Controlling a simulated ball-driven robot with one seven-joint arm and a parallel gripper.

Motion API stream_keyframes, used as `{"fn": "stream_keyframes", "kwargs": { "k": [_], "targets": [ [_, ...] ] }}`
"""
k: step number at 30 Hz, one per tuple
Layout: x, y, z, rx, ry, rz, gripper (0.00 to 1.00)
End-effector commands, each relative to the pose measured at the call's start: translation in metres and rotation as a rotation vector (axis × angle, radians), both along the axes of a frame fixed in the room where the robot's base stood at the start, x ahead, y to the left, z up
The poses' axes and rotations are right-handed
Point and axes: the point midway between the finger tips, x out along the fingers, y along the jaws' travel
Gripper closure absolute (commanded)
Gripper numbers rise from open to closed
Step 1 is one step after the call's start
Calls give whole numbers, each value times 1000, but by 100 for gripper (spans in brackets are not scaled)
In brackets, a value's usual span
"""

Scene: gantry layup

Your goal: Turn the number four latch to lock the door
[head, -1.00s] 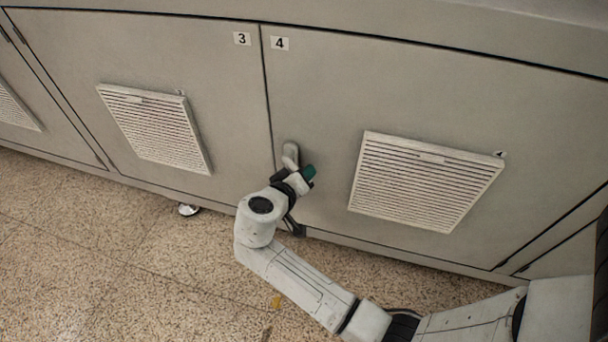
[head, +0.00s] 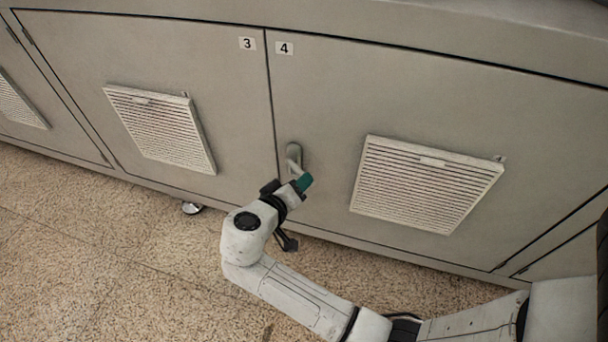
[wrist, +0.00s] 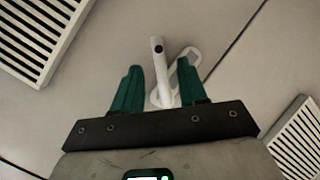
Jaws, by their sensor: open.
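The number four door (head: 330,110) is a grey panel, with its label (head: 284,48) at its upper left corner. Its latch (head: 294,158) is a pale handle on a rounded plate near the door's left edge, its lower part partly hidden by my gripper in the head view. In the wrist view the latch handle (wrist: 161,75) stands between the two green fingers of my gripper (wrist: 158,85), with space on both sides. My gripper is open; its green tip also shows just below the latch in the head view (head: 303,183). I cannot tell whether a finger touches the handle.
The number three door (head: 190,60) lies left of the seam. Louvred vents sit on both doors, one on door four (head: 425,185) and one on door three (head: 160,128). The speckled floor (head: 100,250) is open in front. A small round foot (head: 192,208) shows under the cabinet.

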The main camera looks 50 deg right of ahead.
Motion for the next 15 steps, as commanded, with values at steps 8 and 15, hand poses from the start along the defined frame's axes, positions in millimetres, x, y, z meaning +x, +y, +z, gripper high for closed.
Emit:
{"fn": "stream_keyframes", "kwargs": {
  "k": [8,15],
  "targets": [
    [-7,41,20,0,-1,1,58],
    [-9,52,23,0,-1,0,58]
  ]
}}
